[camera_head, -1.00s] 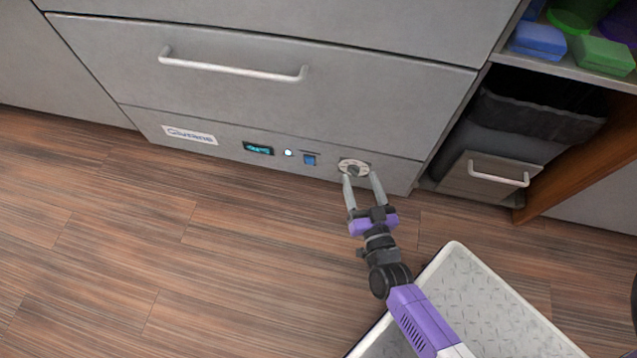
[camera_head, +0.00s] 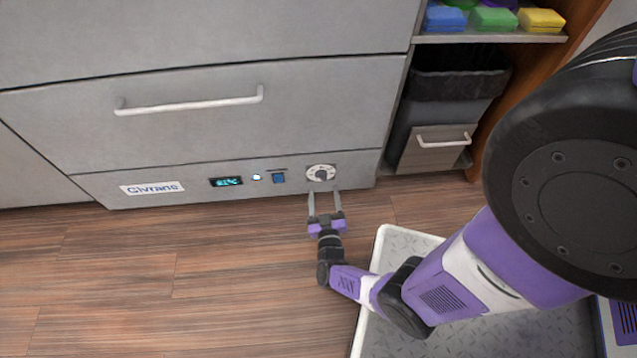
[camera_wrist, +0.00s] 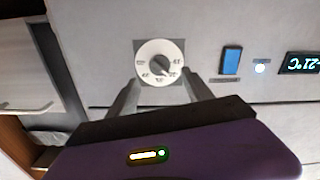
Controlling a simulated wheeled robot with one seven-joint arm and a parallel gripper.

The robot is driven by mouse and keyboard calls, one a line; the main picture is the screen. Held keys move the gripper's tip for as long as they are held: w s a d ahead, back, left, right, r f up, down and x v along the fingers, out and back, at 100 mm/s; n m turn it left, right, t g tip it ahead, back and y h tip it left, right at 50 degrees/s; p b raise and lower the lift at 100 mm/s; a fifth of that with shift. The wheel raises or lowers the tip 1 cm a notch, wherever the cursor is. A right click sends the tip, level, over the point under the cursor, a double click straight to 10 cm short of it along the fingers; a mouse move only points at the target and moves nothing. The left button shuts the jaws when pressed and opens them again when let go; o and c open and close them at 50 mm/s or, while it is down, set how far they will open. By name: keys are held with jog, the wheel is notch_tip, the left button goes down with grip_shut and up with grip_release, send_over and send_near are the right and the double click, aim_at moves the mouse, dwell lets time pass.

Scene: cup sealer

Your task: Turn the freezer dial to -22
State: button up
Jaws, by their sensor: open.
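The freezer dial (camera_head: 321,173) is a round white plate with a dark centre knob, low on the right of the freezer's front panel. In the wrist view the dial (camera_wrist: 159,64) shows upside down, with numbers around its rim too small to read surely. My gripper (camera_head: 324,191) is open, its two fingers pointing at the panel just below the dial. In the wrist view the fingers (camera_wrist: 157,92) lie either side of the dial's lower part, apart from the knob. The display (camera_head: 226,182) reads about -21°C in the wrist view (camera_wrist: 302,64).
A blue switch (camera_head: 279,177) and a small white light (camera_head: 257,178) sit left of the dial. A drawer handle (camera_head: 190,103) sticks out above. A bin (camera_head: 447,110) stands right. The wood floor (camera_head: 230,270) is clear at left.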

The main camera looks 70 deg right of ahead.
aim_at(322, 179)
jog(key=shift+b+x, duration=0.55)
jog(key=shift+x, duration=2.15)
grip_shut()
